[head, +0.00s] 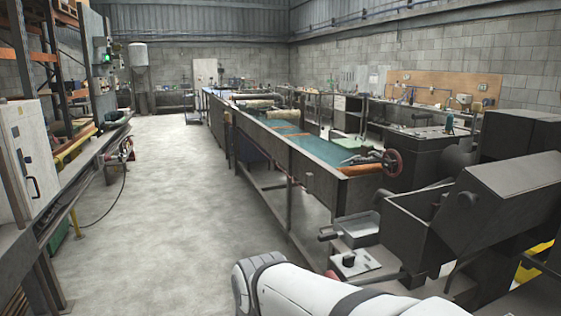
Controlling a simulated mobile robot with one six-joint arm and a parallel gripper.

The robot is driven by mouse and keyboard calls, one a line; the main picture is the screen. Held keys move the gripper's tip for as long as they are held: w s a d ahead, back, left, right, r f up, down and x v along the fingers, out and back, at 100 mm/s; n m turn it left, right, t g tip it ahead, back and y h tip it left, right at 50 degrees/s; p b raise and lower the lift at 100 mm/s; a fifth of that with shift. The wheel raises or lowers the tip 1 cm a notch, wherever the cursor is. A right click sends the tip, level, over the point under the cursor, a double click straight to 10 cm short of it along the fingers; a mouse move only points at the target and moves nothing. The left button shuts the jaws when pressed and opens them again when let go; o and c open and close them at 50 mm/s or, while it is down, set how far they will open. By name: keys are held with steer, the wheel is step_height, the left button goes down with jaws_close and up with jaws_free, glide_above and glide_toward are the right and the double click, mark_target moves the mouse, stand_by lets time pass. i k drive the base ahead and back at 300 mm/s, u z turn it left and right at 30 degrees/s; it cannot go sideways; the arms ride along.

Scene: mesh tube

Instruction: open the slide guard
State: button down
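No part can be told for certain as the slide guard. A dark grey machine (500,200) stands at the right, close to me, with a slanted boxy housing above an open-topped trough. Whether any panel on it is the slide guard, and whether it is open or shut, I cannot tell. A white link of my own arm crosses the bottom middle, in front of the machine's lower part. My gripper is not in view.
A metal plate with a dark knob (349,261) sits low before the machine. A long conveyor with a blue-green belt (310,150) and a red handwheel (393,163) runs away behind it. The concrete floor (170,200) between is clear.

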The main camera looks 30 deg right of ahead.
mark_target(490, 203)
steer(key=z, duration=2.4)
steer(key=k, duration=0.95)
steer(key=u, duration=0.2)
steer(key=i, duration=1)
steer(key=u, duration=0.05)
